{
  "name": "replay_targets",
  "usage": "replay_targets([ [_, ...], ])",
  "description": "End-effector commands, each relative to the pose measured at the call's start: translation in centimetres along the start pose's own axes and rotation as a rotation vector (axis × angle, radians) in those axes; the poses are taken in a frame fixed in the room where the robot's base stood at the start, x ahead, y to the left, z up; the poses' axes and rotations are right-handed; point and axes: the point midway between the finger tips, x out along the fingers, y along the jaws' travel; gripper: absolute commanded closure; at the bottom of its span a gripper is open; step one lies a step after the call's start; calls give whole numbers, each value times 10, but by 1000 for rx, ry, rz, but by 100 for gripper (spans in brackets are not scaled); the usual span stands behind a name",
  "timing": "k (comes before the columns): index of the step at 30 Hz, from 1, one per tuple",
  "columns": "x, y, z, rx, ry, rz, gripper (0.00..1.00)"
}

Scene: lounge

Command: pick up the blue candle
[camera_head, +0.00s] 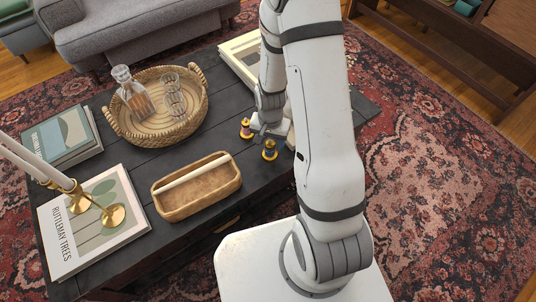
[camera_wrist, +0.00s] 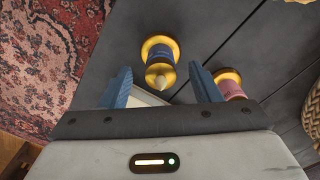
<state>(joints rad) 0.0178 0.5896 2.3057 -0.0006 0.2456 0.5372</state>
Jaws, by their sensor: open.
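The blue candle (camera_head: 270,151) stands upright on the dark table, with gold at its base and top. In the wrist view the blue candle (camera_wrist: 160,59) is just ahead of the fingertips, roughly centred between them. My gripper (camera_wrist: 160,72) is open with nothing held, its two blue fingers apart. In the head view my gripper (camera_head: 267,132) is low over the table beside the candle, partly hidden by my arm. A similar red or pink candle (camera_head: 246,128) stands close by. In the wrist view this pink candle (camera_wrist: 232,89) is partly behind the right finger.
A wooden tray (camera_head: 172,209), a wicker tray (camera_head: 118,128) with a decanter and glasses, books (camera_head: 70,250) and brass candlesticks (camera_head: 112,214) occupy the table's left part. A pale object (camera_wrist: 148,97) lies partly hidden between the fingers. The table edge and rug (camera_wrist: 45,65) are left in the wrist view.

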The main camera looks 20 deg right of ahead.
Motion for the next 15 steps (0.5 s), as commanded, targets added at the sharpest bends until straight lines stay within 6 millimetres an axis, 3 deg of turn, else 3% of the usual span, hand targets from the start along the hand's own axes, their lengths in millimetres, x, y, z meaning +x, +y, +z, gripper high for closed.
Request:
replay_targets([
  [3, 14, 0, 0, 0, -1, 1, 43],
  [11, 16, 1, 0, 1, 1, 0, 43],
  [15, 16, 1, 0, 1, 1, 0, 53],
])
